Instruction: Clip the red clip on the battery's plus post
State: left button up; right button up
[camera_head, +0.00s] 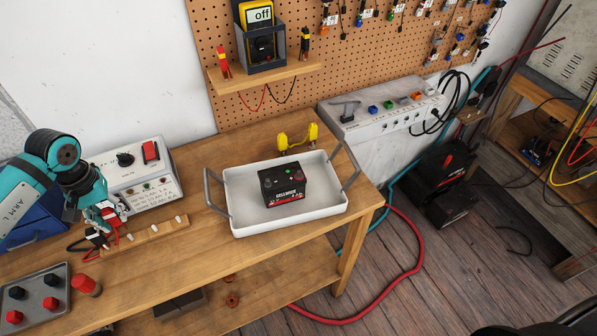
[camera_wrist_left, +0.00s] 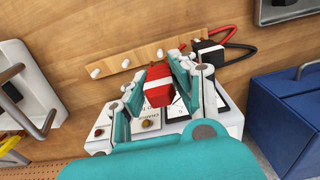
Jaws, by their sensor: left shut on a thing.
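My left gripper (camera_head: 112,216) is shut on the red clip (camera_wrist_left: 158,86), which shows red with a white band between the fingers in the left wrist view. The gripper is low over the wooden peg rail (camera_head: 148,236), in front of the white charger box. The black battery (camera_head: 284,189) with a red stripe sits upright in the white tray (camera_head: 240,228), well to the right of the gripper. A black clip (camera_wrist_left: 207,53) with a cable is at the rail. My right gripper is not in view.
The charger box (camera_head: 150,172) stands behind the rail. The tray has raised grey handles (camera_head: 213,192) at both ends. A yellow object (camera_head: 297,137) stands behind it. A grey tray (camera_head: 35,297) with red and black caps is at front left. Bench between rail and tray is clear.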

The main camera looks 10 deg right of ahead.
pick_arm(q)
notch_tip(320, 180, up, 11)
jog(key=p, duration=0.5)
jog(key=shift+r, duration=0.1)
jog(key=w+d+b, duration=0.2)
jog(key=d+b, duration=0.2)
jog(key=d, duration=1.2)
jog(key=w+d+b, duration=0.2)
jog(key=d+b, duration=0.2)
jog(key=d, duration=1.2)
send_over(299, 171)
notch_tip(299, 171, down, 5)
jog(key=b, duration=0.3)
jog(key=shift+s+d+r+b, duration=0.1)
jog(key=shift+d+b, duration=0.05)
jog(key=shift+b, duration=0.25)
jog(key=shift+f+b, duration=0.3)
jog(key=shift+f, duration=0.3)
